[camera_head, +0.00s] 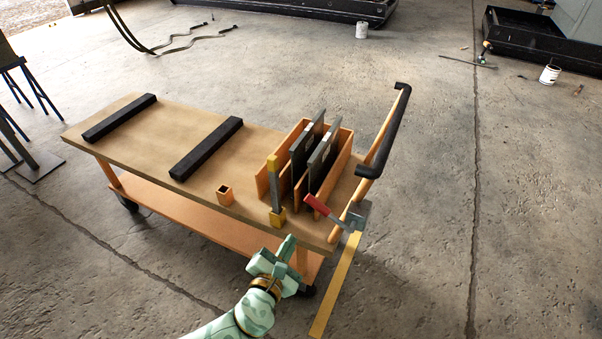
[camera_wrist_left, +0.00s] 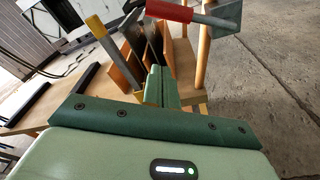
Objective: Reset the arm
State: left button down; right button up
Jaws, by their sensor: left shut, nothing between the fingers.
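My left gripper (camera_head: 289,243) reaches in from the bottom of the head view, close to the near right edge of the cart. It is shut and empty; its fingers also show in the left wrist view (camera_wrist_left: 162,86). The wooden cart top (camera_head: 150,135) spreads ahead and to the left of it. My right gripper is not in view.
Open floor lies right.

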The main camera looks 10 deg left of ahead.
pick_arm(q)
jog(key=s+a+f+n+g+y, duration=0.1)
jog(key=s+a+f+n+g, duration=0.2)
jog(key=f+n, duration=0.55)
jog(key=s+a+f+n+g+y, duration=0.1)
jog(key=a+f+n+g+y, duration=0.15)
jog(key=a+f+n, duration=0.55)
jog(key=s+a+f+n+g, duration=0.2)
jog(key=s+f+n+g, duration=0.2)
jog(key=s+f+n, duration=0.75)
jog(key=s+a+f+n+g, duration=0.1)
jog(key=s+n, duration=0.3)
jog(key=s, duration=0.6)
jog(key=s+a+f+n+g, duration=0.1)
jog(key=s+f+n+g, duration=0.2)
jog(key=s, duration=0.8)
jog(key=s+a+f+n+g, duration=0.1)
jog(key=s+f+n+g, duration=0.1)
jog(key=s+n, duration=0.4)
jog(key=s, duration=0.4)
jog(key=shift+s+a+f+n, duration=0.2)
jog(key=shift+a+f+n, duration=0.1)
jog(key=shift+f+n, duration=0.1)
